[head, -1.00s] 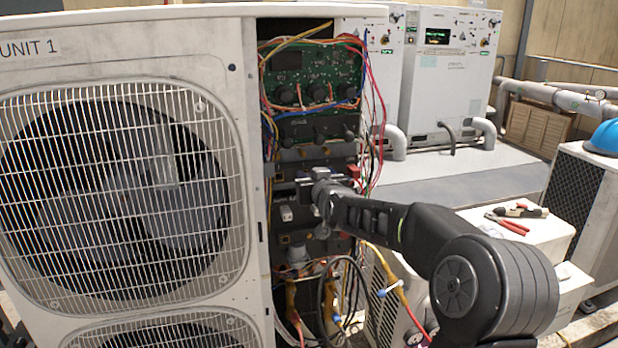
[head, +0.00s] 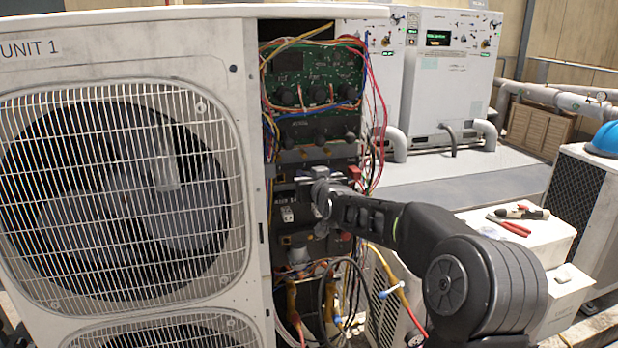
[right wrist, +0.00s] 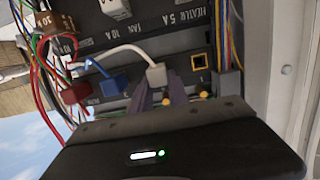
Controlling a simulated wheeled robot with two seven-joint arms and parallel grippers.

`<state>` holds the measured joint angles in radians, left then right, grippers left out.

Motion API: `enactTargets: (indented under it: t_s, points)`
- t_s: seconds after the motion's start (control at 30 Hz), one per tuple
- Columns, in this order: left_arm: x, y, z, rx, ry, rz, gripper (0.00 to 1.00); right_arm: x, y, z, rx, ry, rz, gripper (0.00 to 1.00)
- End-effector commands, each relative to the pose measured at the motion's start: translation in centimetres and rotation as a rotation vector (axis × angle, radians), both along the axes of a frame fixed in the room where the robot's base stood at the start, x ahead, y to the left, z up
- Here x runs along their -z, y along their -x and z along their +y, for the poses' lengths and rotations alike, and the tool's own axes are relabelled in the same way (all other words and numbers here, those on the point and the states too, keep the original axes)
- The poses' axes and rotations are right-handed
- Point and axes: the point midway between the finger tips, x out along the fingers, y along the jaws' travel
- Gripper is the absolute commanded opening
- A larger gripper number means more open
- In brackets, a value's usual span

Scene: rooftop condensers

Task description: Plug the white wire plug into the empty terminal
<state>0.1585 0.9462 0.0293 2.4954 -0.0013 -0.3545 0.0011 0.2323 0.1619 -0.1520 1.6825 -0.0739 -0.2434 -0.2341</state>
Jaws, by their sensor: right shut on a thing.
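My right gripper (right wrist: 162,92) is shut on the white wire plug (right wrist: 156,75). In the right wrist view the plug sits between the two purple fingertips, and its white wire (right wrist: 118,50) curves away to the left. The empty terminal (right wrist: 199,62), a dark square hole with a yellow rim, is to the right of the plug. The plug is beside it, not in it. A blue plug (right wrist: 112,83) and a red plug (right wrist: 75,92) sit left of my fingers. In the head view my right gripper (head: 306,180) is at the panel, and the plug is hard to make out. My left gripper is not in view.
Loose coloured wires (head: 374,110) hang along the cabinet's right edge, close to my arm. A green circuit board (head: 315,72) is above, and more cables (head: 325,295) are below. The fan grille (head: 120,190) fills the left. Pliers (head: 512,227) lie on a white box at right.

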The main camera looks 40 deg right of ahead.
Motion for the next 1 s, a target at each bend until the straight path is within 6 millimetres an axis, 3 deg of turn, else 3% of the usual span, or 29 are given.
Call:
enactTargets:
  t_s: [0.47, 0.5, 0.8, 1.0]
  points:
    - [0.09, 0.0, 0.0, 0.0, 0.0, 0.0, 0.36, -0.08, -0.5, -0.19, 0.0, 0.001, -0.002, 0.0]
    - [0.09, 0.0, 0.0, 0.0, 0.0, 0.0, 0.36, -0.09, -0.51, -0.19, 0.0, 0.001, -0.002, 0.23]
    - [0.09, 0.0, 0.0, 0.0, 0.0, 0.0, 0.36, -0.04, -0.49, -0.18, 0.0, 0.0, -0.001, 0.47]
    - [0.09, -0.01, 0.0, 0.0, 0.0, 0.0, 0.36, -0.01, -0.48, -0.17, 0.0, 0.0, -0.001, 0.47]
